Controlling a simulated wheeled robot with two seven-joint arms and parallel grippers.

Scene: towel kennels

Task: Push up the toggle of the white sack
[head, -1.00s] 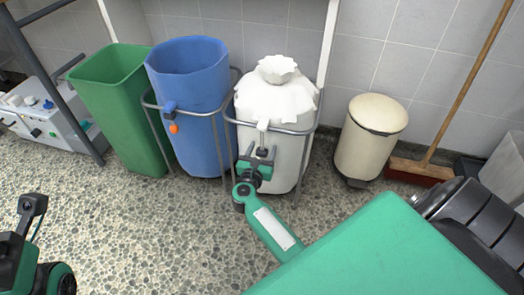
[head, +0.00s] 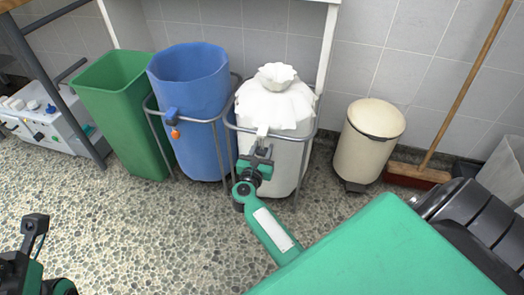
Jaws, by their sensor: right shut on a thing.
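The white sack (head: 285,148) hangs in a grey metal ring stand, its gathered top standing up above a ruffled collar folded over the rim. A small white toggle or tab (head: 262,131) shows at its front, at the rim. My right gripper (head: 260,152) is at the front of the sack, shut just below the white tab; the jaws hide most of what they hold. My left gripper (head: 35,222) is at the lower left over the floor, far from the sack; its jaws are not clear.
A blue sack (head: 195,95) with an orange toggle (head: 176,135) stands left of the white one. A green bin (head: 120,110) is further left. A cream pedal bin (head: 368,145) and a broom (head: 425,165) stand to the right. Speckled floor (head: 150,225) in front is clear.

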